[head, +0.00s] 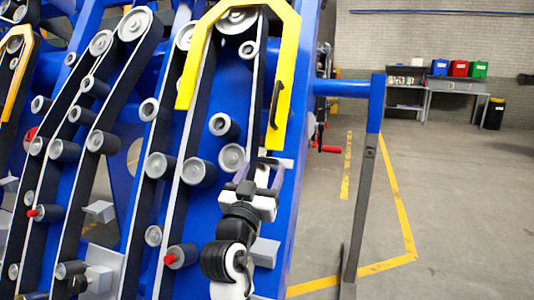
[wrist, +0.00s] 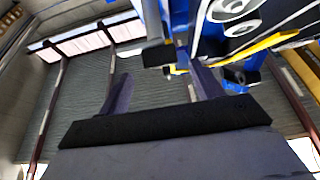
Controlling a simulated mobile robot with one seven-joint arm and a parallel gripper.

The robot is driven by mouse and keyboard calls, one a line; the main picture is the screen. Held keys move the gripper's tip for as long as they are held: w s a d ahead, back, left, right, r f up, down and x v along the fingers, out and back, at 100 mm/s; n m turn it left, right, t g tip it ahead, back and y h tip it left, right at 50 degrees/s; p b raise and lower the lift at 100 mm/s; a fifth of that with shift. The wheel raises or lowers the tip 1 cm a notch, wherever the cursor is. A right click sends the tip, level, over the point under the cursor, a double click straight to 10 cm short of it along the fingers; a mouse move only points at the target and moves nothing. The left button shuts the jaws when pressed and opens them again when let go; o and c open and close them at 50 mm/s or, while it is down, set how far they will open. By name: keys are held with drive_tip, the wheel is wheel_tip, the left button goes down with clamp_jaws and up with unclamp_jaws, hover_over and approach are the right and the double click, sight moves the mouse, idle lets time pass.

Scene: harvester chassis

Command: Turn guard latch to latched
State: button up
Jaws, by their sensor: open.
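The yellow guard (head: 287,62) arches over the top of the right-hand belt on the blue chassis. A black handle-like bar (head: 275,105) sits on its right leg; I cannot tell if this is the guard latch or how it is turned. My gripper (head: 266,165) is just below the lower end of that leg. In the wrist view my gripper (wrist: 160,82) has its two grey fingers well apart with nothing clearly held. A small dark block (wrist: 158,56) shows beyond the fingertips; I cannot tell what it is. Part of the yellow guard (wrist: 255,50) shows at upper right.
Rollers and black belts (head: 205,115) fill the chassis face left of my gripper. A blue side bar (head: 340,88) with a dark post (head: 362,200) stands to the right. A red handle (head: 328,149) juts out behind. The floor beyond is open.

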sight(266, 162)
drive_tip(key=p+x, duration=0.1)
drive_tip(key=x, duration=0.4)
drive_tip(key=shift+w, duration=0.1)
drive_tip(key=c, duration=1)
